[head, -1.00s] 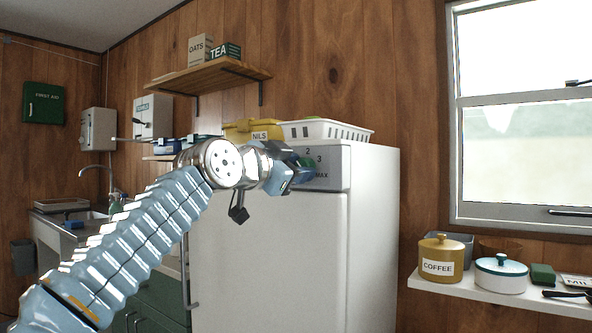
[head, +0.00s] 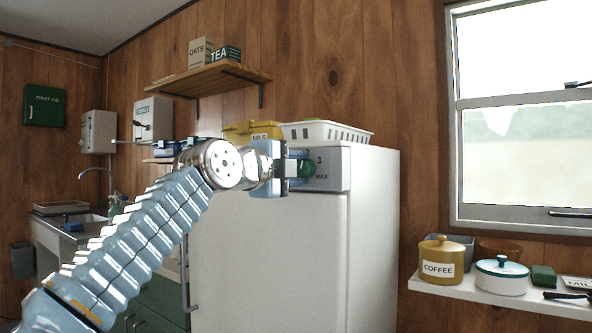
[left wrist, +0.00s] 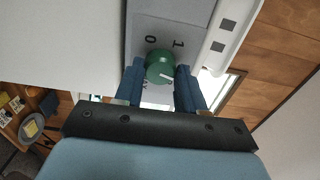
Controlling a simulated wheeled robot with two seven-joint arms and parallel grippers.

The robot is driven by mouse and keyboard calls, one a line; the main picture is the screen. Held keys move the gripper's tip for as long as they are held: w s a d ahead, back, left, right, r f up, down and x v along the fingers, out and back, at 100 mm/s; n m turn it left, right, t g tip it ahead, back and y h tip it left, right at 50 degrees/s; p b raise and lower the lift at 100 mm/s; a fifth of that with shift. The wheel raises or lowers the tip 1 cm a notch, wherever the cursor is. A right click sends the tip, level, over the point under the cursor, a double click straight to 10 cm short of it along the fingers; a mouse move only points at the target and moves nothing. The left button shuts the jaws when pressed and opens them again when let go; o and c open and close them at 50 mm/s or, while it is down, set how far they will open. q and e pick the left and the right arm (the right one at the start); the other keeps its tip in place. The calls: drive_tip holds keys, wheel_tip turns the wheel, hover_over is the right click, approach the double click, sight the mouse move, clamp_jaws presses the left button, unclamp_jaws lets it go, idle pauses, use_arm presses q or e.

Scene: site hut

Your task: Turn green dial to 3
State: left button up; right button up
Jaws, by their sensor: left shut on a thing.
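The green dial (head: 307,169) sits on the grey panel (head: 334,168) at the top of the white fridge. My left gripper (head: 298,169) is shut on it, with one finger on each side; the dial also shows in the left wrist view (left wrist: 159,66). There, its white pointer mark slants to the lower right, toward the right-hand finger. The figures 0 and 1 show above the dial in that view. In the head view 3 and MAX show to the right of the dial, while the gripper covers other figures. My right gripper is not in view.
A white basket (head: 325,132) and a yellow box (head: 252,131) stand on top of the fridge (head: 371,230), just above the panel. A wooden shelf (head: 212,77) hangs above left. A white ledge (head: 480,286) with a coffee tin (head: 441,260) is at right.

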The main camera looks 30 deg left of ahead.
use_arm(q)
drive_tip(key=m, duration=0.4)
drive_tip(key=shift+f+m, duration=0.1)
drive_tip(key=shift+m, duration=2.2)
drive_tip(key=shift+f+m, duration=0.1)
drive_tip(key=shift+m, duration=0.2)
drive_tip(key=o, duration=1.1)
drive_tip(key=shift+c, duration=0.2)
drive_tip(key=shift+s, duration=0.1)
drive_tip(key=s+a+b, duration=0.1)
drive_tip(key=s+b, duration=0.1)
drive_tip(key=s, duration=1.1)
drive_tip(key=shift+s, duration=0.3)
